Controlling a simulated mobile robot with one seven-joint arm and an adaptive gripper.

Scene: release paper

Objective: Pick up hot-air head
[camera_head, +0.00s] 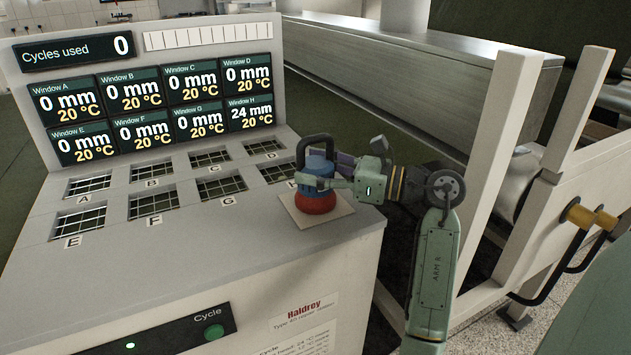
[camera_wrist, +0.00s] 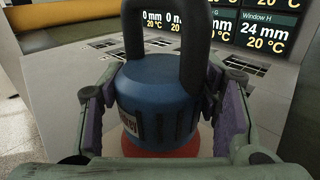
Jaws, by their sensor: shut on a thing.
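The hot-air head (camera_head: 318,169) is a blue cylinder with a black loop handle on top and a red base. It stands upright on a pale square plate (camera_head: 330,215) at the right end of the station, over the spot by window H. My gripper (camera_head: 322,180) reaches in from the right with its fingers around the blue body. In the wrist view the hot-air head (camera_wrist: 160,95) sits between the two purple-padded fingers, which are shut on it. The red base shows below, partly hidden. I cannot tell whether the base touches the plate.
The station's display panel (camera_head: 155,95) stands behind, with Window H reading 24 mm and the others 0 mm. Gridded windows (camera_head: 154,204) A to G line the top. A green Cycle button (camera_head: 214,332) is on the front. A pale wooden frame (camera_head: 505,130) stands close on the right.

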